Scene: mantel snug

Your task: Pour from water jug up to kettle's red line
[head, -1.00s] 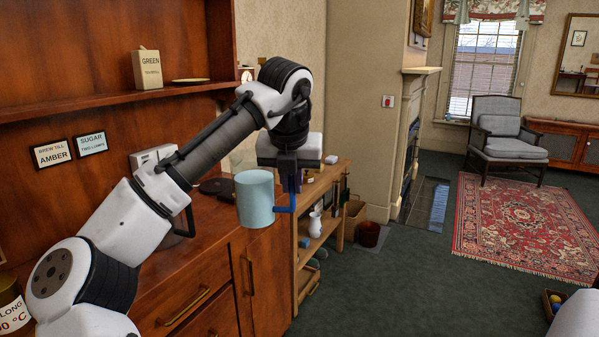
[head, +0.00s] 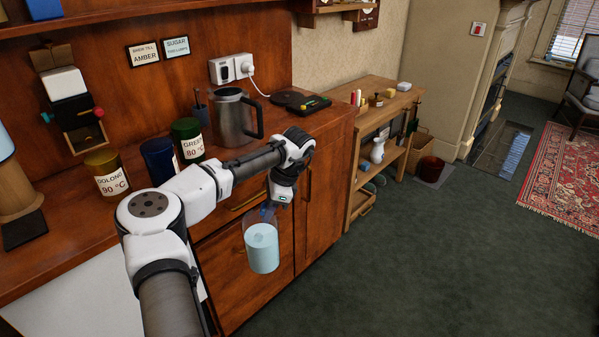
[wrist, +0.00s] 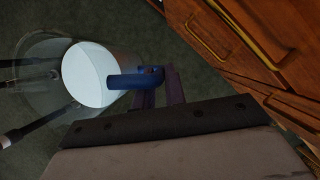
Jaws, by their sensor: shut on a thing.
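The water jug (head: 262,250) is clear, with pale blue water inside and a blue handle. It hangs in front of the cabinet doors, off the counter, and looks about upright. My gripper (head: 271,207) is shut on its handle. The wrist view shows the jug (wrist: 92,75) from above, with the gripper fingers (wrist: 160,88) at the blue handle. The kettle (head: 234,118) is a grey metal jug with a black handle, standing on the counter behind my arm. I cannot make out a red line on it. Its inside is hidden.
A black appliance base (head: 299,102) lies right of the kettle, by a wall socket (head: 232,67). Green (head: 187,140), blue (head: 158,160) and oolong (head: 105,173) tins stand left of it on the counter (head: 60,245). A low wooden shelf (head: 372,135) stands to the right. The floor in front is clear.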

